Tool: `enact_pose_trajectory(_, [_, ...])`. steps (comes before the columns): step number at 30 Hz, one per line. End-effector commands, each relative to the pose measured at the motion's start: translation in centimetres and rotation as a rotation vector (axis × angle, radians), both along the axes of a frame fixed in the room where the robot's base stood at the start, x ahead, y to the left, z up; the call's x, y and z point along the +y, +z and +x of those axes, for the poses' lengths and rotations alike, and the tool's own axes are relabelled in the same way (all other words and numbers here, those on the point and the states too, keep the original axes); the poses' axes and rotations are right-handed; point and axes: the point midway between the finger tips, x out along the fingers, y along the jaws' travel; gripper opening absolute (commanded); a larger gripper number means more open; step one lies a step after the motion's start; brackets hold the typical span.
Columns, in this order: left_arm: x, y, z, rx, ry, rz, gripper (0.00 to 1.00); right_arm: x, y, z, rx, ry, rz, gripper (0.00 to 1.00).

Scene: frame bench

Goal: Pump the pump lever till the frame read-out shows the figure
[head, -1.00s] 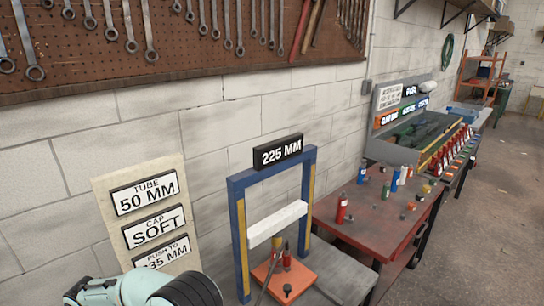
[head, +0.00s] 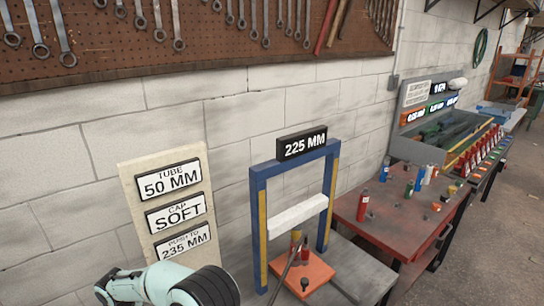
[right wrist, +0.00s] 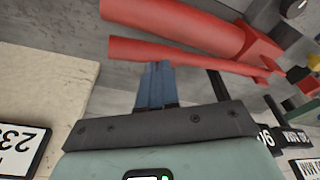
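The blue press frame (head: 258,215) stands right of centre in the head view. Its read-out (head: 302,144) shows 225 MM. A white crossbar (head: 297,217) spans the posts. A dark slanting rod, likely the pump lever (head: 286,270), rises beside the orange base plate (head: 318,268); its lower end leaves the picture. A board (head: 165,205) reads TUBE 50 MM, CAP SOFT, PUSH TO 235 MM. In the right wrist view my right gripper (right wrist: 156,66) has its blue fingers close together. Red bars (right wrist: 190,58) cross at their tips; contact cannot be told. My left gripper is out of view.
A red table (head: 400,225) with bottles and small parts stands to the right, with a grey rack (head: 435,140) behind it. A grey slab (head: 355,268) lies beside the orange plate. The pegboard (head: 220,20) of wrenches hangs above.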

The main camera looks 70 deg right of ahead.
Motion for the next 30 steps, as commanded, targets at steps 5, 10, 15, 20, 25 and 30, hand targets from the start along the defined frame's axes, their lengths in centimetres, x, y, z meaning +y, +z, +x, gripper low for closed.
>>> enact_pose_trajectory(5, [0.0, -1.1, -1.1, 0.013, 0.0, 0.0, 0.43, 0.1, -2.5, -0.2, 0.007, 0.001, 0.002, 0.0])
enact_pose_trajectory(10, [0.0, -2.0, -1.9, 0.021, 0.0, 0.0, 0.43, 0.1, -4.4, -0.2, 0.005, 0.001, 0.002, 0.0])
enact_pose_trajectory(15, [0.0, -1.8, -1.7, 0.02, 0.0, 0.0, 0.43, 0.1, -4.1, 0.0, 0.002, 0.002, 0.003, 0.0])
enact_pose_trajectory(20, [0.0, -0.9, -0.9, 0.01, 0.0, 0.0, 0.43, 0.1, -2.4, 0.1, 0.0, 0.001, 0.002, 0.0])
enact_pose_trajectory(25, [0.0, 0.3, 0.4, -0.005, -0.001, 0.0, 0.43, 0.1, 0.1, 0.2, -0.001, 0.0, 0.002, 0.0])
enact_pose_trajectory(30, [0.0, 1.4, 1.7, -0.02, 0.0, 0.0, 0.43, 0.0, 2.5, 0.2, -0.001, 0.0, 0.001, 0.0])
